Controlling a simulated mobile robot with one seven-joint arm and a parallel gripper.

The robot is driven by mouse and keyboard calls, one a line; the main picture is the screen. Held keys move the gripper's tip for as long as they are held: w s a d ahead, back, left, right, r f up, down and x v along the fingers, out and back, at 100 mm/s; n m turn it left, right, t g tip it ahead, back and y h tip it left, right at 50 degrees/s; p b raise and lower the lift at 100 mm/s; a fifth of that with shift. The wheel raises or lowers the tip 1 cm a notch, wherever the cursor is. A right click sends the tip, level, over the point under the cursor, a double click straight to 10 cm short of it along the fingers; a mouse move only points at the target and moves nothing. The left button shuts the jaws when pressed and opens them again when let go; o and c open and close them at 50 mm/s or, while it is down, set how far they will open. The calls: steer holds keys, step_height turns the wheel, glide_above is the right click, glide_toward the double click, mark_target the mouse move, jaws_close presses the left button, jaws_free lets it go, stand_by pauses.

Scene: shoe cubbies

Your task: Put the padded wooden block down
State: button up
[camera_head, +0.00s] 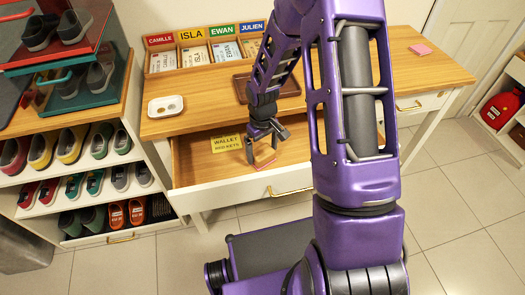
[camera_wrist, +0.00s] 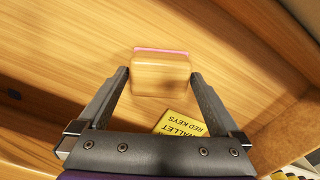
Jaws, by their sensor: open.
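The padded wooden block (camera_wrist: 160,75) is light wood with a pink layer along its far edge. It lies between the fingertips of my gripper (camera_wrist: 160,74) in the wrist view, with small gaps at its sides. My gripper is open. In the head view my gripper (camera_head: 264,146) is low inside the open drawer (camera_head: 195,165), and a pink edge of the block (camera_head: 264,164) shows just below the fingers. The block appears to sit on the drawer floor; its contact there is hard to see.
A yellow "WALLET RED KEYS" label (camera_head: 228,143) lies in the drawer beside the block. Above are a brown tray (camera_head: 240,88), a white dish (camera_head: 165,106) and named card boxes (camera_head: 207,50). A shoe rack (camera_head: 75,180) stands left. The drawer's left part is clear.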

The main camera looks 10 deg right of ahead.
mark_target(262, 151)
step_height(262, 151, up, 11)
steer(key=p, duration=0.1)
steer(key=shift+p, duration=0.4)
steer(key=shift+r, duration=0.1)
